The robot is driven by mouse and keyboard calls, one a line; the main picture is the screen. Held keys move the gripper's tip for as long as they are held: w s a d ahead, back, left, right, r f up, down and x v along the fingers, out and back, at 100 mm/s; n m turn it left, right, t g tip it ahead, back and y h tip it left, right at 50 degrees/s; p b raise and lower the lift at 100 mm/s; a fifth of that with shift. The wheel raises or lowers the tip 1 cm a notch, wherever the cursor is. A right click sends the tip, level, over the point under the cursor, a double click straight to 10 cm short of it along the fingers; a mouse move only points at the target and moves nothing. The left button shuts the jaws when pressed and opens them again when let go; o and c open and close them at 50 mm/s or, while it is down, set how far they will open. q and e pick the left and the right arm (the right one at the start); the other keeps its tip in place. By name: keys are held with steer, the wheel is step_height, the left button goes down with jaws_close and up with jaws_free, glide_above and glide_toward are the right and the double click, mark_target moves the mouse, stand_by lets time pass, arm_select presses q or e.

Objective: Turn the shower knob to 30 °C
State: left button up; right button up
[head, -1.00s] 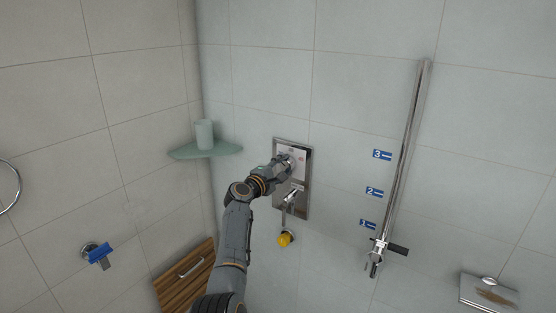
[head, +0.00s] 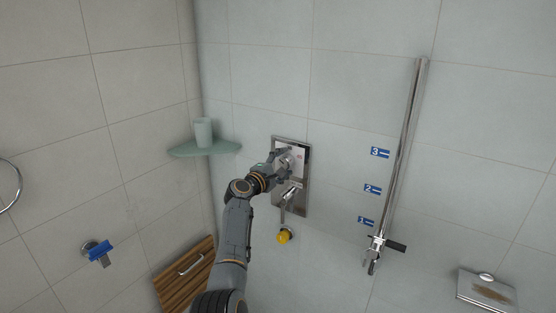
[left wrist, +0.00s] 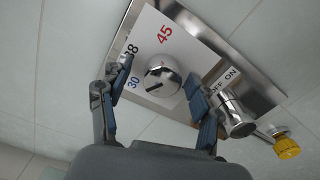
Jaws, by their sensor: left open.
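The round chrome shower knob (left wrist: 163,76) sits on a white dial plate (left wrist: 178,42) with a red 45, a black 38 partly covered by a finger, and a blue 30. A dark mark shows on the knob's lower face, on the side toward the 30; its exact pointing is hard to tell. My left gripper (left wrist: 153,100) is open, one finger on each side of the knob, with gaps visible between. In the head view the left gripper (head: 282,164) is at the upper part of the wall panel (head: 302,201), partly covering the knob. My right gripper is not in view.
Below the knob is a chrome ON/OFF lever (left wrist: 236,117) close to the right finger. A yellow knob (head: 283,237) is under the panel. A corner shelf with a cup (head: 204,132) is at left, a chrome rail (head: 400,155) at right.

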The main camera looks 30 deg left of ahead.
arm_select(q)
steer(key=shift+s+a+f, duration=0.15)
steer(key=shift+s, duration=0.2)
steer(key=s, duration=1.1)
steer(key=shift+s+d+r, duration=0.3)
steer(key=shift+s+r, duration=0.05)
steer(key=shift+r, duration=0.05)
steer(key=shift+f, duration=0.1)
